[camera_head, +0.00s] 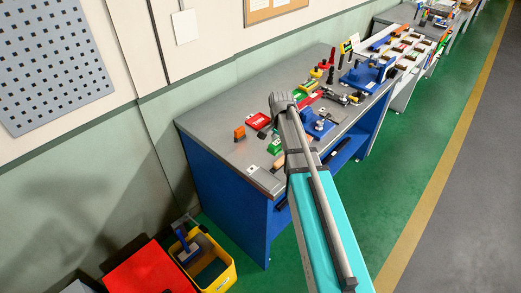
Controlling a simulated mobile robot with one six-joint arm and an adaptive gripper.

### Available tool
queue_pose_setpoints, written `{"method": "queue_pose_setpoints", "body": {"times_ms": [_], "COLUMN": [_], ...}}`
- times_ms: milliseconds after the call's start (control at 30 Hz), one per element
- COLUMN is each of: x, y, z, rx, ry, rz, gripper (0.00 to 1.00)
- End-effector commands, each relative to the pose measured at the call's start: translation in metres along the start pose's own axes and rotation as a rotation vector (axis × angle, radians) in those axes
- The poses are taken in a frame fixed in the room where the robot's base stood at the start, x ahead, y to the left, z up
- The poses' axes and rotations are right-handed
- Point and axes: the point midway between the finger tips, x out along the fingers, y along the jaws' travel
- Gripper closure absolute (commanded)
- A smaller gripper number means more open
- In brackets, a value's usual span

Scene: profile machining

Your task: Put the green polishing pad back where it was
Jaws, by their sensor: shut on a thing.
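A small green piece (275,146) shows on the grey top of the workbench (215,117), just left of my arm. It may be the green polishing pad, but it is too small to tell. Another green patch (300,97) shows farther back, beside the bend of my arm. My arm reaches up from the bottom of the view and crosses the bench's right front. My gripper cannot be made out; the arm's own links hide that area, so what it holds does not show.
An orange block (239,133) and a red item (257,121) lie on the left of the bench. A blue vise-like device (364,76) stands at the far end. A yellow bin (222,272) and a red box (150,272) stand below on the floor. The bench's back left is clear.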

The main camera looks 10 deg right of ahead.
Motion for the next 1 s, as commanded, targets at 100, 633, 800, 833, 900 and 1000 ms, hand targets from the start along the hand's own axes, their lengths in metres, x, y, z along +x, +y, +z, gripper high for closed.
{"method": "queue_pose_setpoints", "body": {"times_ms": [100,633,800,833,900,1000], "x": [0.013,0.059,0.074,0.076,0.080,0.082], "y": [-0.022,-0.090,-0.102,-0.104,-0.107,-0.110], "z": [-0.007,-0.019,-0.022,-0.023,-0.024,-0.024], "rx": [-0.001,-0.002,-0.002,-0.002,-0.001,-0.001], "ry": [0.000,0.000,0.000,0.000,0.000,0.000], "rz": [0.000,0.000,0.000,0.000,0.000,0.000], "gripper": [0.89,0.89,0.89,0.89,0.89,0.89]}}
